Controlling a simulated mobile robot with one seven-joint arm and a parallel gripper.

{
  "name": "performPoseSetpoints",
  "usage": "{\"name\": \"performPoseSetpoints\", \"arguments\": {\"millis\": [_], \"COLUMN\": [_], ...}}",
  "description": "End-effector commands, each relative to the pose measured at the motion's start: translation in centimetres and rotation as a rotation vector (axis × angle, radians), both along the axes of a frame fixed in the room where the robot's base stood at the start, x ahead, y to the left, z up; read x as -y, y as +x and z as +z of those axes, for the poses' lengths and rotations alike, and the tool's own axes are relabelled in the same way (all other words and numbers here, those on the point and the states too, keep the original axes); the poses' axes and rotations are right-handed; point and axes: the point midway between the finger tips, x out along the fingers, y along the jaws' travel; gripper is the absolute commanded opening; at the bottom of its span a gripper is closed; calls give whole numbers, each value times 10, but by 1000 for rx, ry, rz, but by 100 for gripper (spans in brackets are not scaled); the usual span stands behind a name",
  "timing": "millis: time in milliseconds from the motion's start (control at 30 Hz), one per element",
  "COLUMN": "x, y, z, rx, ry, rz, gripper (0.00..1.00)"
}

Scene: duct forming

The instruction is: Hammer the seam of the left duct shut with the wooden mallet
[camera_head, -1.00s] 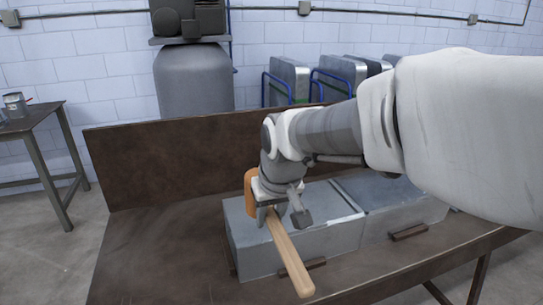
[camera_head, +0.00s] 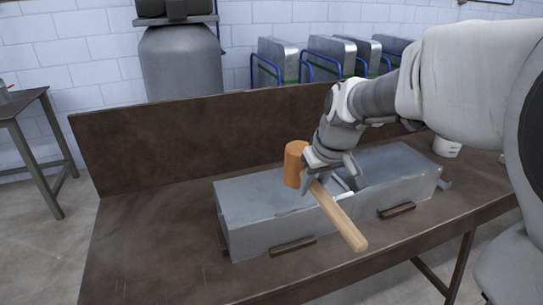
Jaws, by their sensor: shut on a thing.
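My gripper (camera_head: 328,178) is shut on the handle of the wooden mallet (camera_head: 338,212). The mallet's orange-brown head (camera_head: 296,164) is to the left of my fingers, and the pale handle slants down to the right toward the table's front. The mallet is over the left duct (camera_head: 255,215), a grey sheet-metal box lying on the bench. I cannot tell whether the head touches the duct. A second grey duct (camera_head: 415,170) lies end to end with it on the right. A bright strip shows beside my fingers; the arm and mallet hide much of the ducts' top.
The brown bench (camera_head: 150,240) has a raised back board (camera_head: 180,150) behind the ducts. Small brown blocks (camera_head: 293,246) sit along the ducts' front. A white container (camera_head: 446,147) stands at the right. The bench's left part is clear.

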Motion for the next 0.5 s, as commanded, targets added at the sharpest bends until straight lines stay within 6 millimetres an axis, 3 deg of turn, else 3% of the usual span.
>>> {"name": "performPoseSetpoints", "arguments": {"millis": [167,500], "x": [0,0], "y": [1,1], "z": [-6,-62], "rx": [4,3], "ry": [0,0], "rz": [0,0], "gripper": [0,0]}}
